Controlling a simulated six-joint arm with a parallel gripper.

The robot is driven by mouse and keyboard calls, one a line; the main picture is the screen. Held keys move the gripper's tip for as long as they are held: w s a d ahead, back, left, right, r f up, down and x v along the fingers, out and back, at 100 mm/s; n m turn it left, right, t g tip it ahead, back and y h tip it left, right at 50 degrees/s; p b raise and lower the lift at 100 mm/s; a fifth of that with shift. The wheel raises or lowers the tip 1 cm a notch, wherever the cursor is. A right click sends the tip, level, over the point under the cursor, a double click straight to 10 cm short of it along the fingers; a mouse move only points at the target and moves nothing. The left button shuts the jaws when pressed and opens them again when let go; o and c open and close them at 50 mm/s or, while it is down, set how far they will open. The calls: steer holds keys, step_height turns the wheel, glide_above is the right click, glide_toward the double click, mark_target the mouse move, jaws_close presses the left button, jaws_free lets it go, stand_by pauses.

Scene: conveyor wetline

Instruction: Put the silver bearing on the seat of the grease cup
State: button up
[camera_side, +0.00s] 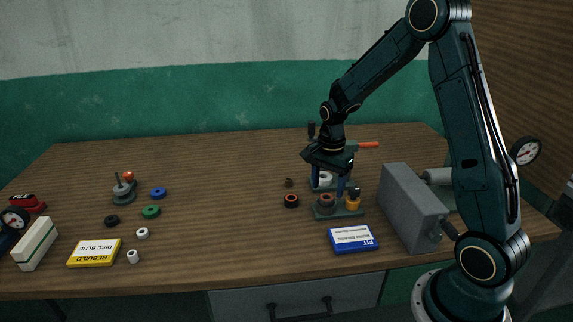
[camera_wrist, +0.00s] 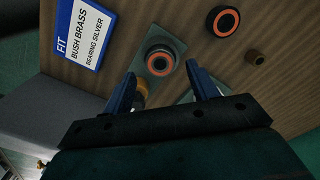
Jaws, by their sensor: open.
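My gripper (camera_side: 328,190) is open and empty above a small grey plate (camera_side: 346,212). In the wrist view its blue fingertips (camera_wrist: 160,72) lie to either side of a dark cup with an orange ring (camera_wrist: 160,60); the cup also shows on the plate in the side view (camera_side: 326,201). I cannot tell for sure that this is the grease cup. A pale silver-white ring (camera_side: 325,178) sits behind it, partly hidden by a finger; it may be the silver bearing. Two small pale rings lie at the front left, one (camera_side: 142,232) behind the other (camera_side: 132,256).
A brass piece (camera_side: 352,197) stands on the plate. A loose black-and-orange ring (camera_side: 291,201) and small brown bush (camera_side: 289,183) lie left of it. A blue card (camera_side: 353,239) reads "FIT, BUSH BRASS, BEARING SILVER". A grey box (camera_side: 410,208) stands right. The table's middle is clear.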

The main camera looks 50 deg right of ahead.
mark_target(326, 198)
step_height(326, 198, up, 9)
stand_by(0.4)
steer(key=shift+r, duration=0.1)
stand_by(0.4)
steer(key=s+a+r+n+t, duration=0.3)
steer(key=s+a+r+n, duration=0.5)
steer(key=a+r, duration=0.1)
steer(key=s+a+n+t, duration=0.1)
steer(key=s+a+n, duration=0.2)
steer(key=s+n, duration=0.2)
steer(key=s+a+r+n+t, duration=0.1)
steer(key=s+a+n, duration=0.2)
steer(key=s+n, duration=0.2)
steer(key=shift+s+t, duration=0.3)
steer(key=shift+s, duration=0.7)
